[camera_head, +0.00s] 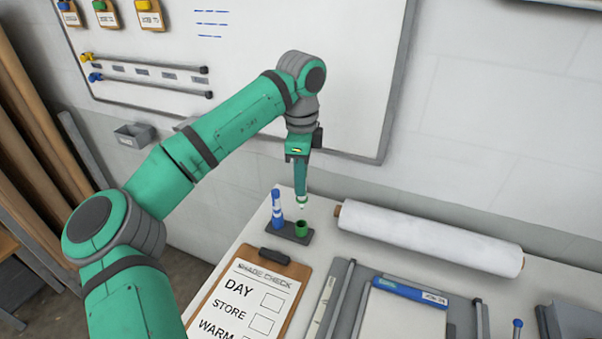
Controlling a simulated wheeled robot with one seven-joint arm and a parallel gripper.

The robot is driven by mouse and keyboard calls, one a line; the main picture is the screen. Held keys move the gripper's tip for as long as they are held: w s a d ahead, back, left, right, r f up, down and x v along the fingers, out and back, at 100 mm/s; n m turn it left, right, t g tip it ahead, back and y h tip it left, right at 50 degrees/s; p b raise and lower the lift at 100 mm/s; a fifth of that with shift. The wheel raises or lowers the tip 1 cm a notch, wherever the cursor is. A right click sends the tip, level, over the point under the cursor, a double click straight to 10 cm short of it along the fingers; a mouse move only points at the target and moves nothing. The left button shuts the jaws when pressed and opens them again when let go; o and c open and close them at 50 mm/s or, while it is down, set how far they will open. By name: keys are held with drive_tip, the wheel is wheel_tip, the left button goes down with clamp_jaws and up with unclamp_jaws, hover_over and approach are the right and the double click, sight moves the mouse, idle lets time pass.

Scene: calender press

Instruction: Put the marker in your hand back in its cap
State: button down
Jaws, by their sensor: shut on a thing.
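My gripper (299,157) points down over the table's back left part, shut on a marker (301,191). The marker hangs upright, white and green at its lower end, with its tip down. Its upper part is hidden in the gripper. A green cap (301,228) stands open end up in a dark holder (287,237) on the table. The marker's tip shows a little above the cap in the picture, apart from it. I cannot tell from this one view whether they are in line.
A blue and white marker (277,208) stands in the same holder, just left of the cap. A clipboard (250,290) lies in front. A white roll (430,238) lies to the right. The whiteboard (350,60) is behind my arm.

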sight(301, 198)
drive_tip(key=shift+f, duration=2.25)
drive_tip(key=shift+a+f, duration=0.1)
drive_tip(key=shift+f, duration=2.1)
drive_tip(key=c, duration=1.6)
unclamp_jaws()
drive_tip(key=shift+o, duration=0.2)
wheel_tip(301, 198, up, 11)
drive_tip(key=shift+f, duration=0.15)
